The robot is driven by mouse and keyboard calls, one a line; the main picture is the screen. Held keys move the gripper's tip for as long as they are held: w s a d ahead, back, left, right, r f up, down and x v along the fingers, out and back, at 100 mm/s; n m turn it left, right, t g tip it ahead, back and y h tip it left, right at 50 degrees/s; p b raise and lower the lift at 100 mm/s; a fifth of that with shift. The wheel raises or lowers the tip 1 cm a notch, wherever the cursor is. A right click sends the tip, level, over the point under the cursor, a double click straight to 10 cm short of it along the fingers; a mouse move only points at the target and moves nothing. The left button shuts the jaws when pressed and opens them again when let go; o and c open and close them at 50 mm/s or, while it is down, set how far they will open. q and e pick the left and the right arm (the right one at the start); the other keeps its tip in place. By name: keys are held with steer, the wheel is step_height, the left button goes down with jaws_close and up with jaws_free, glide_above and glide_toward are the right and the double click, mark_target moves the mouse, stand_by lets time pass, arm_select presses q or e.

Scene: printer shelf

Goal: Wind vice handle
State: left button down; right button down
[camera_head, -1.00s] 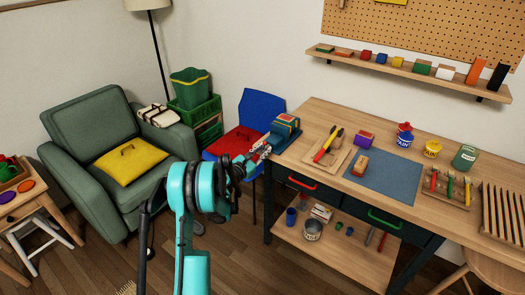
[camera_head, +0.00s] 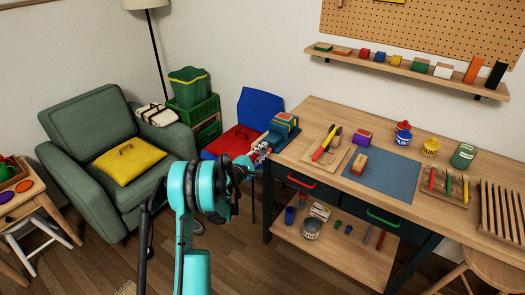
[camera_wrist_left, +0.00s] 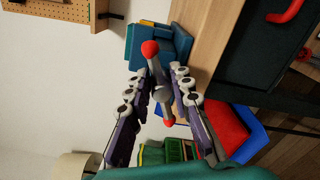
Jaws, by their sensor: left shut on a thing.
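The blue-teal vice (camera_head: 284,127) sits at the left corner of the workbench, with something orange and yellow on top. It also shows at the top of the left wrist view (camera_wrist_left: 172,45). Its handle (camera_wrist_left: 158,80) is a grey bar with a red ball at each end, lying slantwise in that view. My left gripper (camera_head: 261,152) is at the vice's near left side. In the left wrist view its fingers (camera_wrist_left: 161,83) lie on both sides of the handle, shut on it. My right gripper is not in view.
The workbench (camera_head: 318,110) holds a board with tools, a blue mat (camera_head: 382,175) and several jars. A red drawer handle (camera_head: 301,181) is below the vice. A blue chair with a red cushion (camera_head: 236,142) stands close behind my left arm. A green armchair (camera_head: 90,125) is at left.

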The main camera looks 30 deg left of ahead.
arm_select(q)
steer(key=m, duration=0.4)
steer(key=shift+f+m, duration=0.15)
steer(key=shift+m, duration=0.25)
steer(key=shift+d, duration=0.1)
stand_by(0.8)
steer(key=c, duration=1.6)
jaws_free()
steer(key=shift+s+a, duration=0.15)
steer(key=shift+s, duration=1.35)
steer(key=shift+s+a, duration=0.2)
steer(key=shift+s, duration=1.35)
steer(key=shift+s+a, duration=0.15)
steer(key=shift+s, duration=1.35)
